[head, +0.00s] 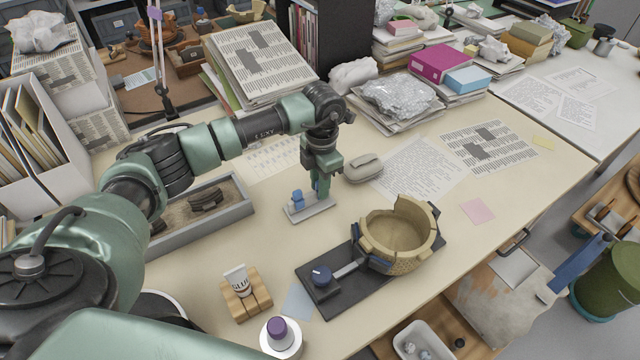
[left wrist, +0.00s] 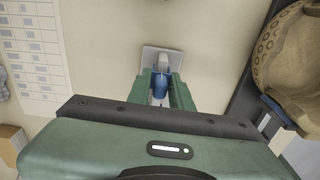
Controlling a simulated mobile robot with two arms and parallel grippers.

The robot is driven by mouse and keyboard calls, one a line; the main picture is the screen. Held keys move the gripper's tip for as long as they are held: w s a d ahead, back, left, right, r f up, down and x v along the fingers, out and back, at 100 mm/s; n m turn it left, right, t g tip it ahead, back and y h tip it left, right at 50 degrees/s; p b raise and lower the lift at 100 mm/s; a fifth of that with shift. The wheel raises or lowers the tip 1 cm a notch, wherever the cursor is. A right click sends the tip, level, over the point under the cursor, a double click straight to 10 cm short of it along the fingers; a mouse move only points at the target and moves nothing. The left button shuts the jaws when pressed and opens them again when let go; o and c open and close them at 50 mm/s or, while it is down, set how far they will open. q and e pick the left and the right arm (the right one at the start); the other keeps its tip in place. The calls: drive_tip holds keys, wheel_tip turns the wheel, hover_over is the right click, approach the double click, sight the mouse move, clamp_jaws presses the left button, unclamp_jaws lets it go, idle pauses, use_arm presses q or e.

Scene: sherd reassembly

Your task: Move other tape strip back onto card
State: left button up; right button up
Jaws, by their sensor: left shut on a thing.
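My left gripper (head: 321,192) points down at the small pale card (head: 309,208) on the table. In the left wrist view its two green fingers (left wrist: 160,95) are shut on a blue tape strip (left wrist: 160,86), low over the card (left wrist: 148,57). A blue piece (head: 297,198) also shows at the card's left side in the head view; I cannot tell whether it is a separate strip. The tan, broken-rimmed pot (head: 399,261) sits to the right with blue tape (head: 362,259) on its side. My right gripper is not in view.
The pot stands on a dark board (head: 318,299) with a blue knob. A grey sand tray (head: 226,222) lies left of the card. A grey rounded case (head: 361,168) is close behind it to the right. A glue tube (head: 238,281) stands in a wooden block in front.

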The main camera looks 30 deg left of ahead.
use_arm(q)
drive_tip(key=o, duration=0.9)
drive_tip(key=shift+r, duration=0.1)
wheel_tip(320, 180, up, 8)
drive_tip(key=shift+w+f+b, duration=0.1)
drive_tip(key=shift+f+b, duration=0.1)
drive_tip(key=shift+b, duration=0.2)
